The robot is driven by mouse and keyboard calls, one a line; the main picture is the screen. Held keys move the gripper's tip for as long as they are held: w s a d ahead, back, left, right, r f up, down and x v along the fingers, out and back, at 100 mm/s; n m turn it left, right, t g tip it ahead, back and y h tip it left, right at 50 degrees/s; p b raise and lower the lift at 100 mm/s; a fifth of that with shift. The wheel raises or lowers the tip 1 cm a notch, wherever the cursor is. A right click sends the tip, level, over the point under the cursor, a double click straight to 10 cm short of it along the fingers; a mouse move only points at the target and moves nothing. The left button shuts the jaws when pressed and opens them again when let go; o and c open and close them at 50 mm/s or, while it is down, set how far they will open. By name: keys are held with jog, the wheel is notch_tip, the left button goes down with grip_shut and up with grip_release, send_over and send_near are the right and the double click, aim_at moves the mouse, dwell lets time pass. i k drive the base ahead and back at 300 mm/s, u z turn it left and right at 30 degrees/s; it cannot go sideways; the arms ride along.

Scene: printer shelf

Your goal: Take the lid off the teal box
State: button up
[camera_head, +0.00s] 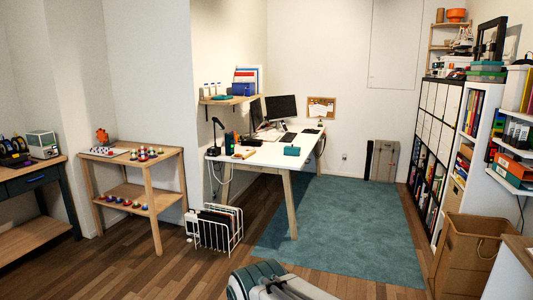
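A small teal box (292,151) sits on the white desk (262,155) near its front right edge. It is small in the picture, and I cannot tell its lid from its body. Stacked containers with green-teal parts (487,70) also stand on top of the right shelf unit. A flat teal item (222,97) lies on the wall shelf above the desk. My arm shows at the bottom centre, well short of the desk. My gripper is not visible.
A white wire rack (216,228) with dark folders stands on the floor before the desk. A teal rug (350,225) covers the floor right of it. A cardboard bin (462,250) stands at the right. A wooden stand (140,190) is at the left.

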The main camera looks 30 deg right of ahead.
aim_at(289, 152)
jog(key=z, duration=0.7)
jog(key=i, duration=1.4)
jog(key=z, duration=1)
jog(key=i, duration=1.6)
jog(key=z, duration=0.3)
jog(key=i, duration=3.3)
jog(key=u, duration=1.25)
jog(key=i, duration=1.1)
jog(key=u, duration=1.35)
jog(key=i, duration=0.65)
jog(key=u, duration=0.35)
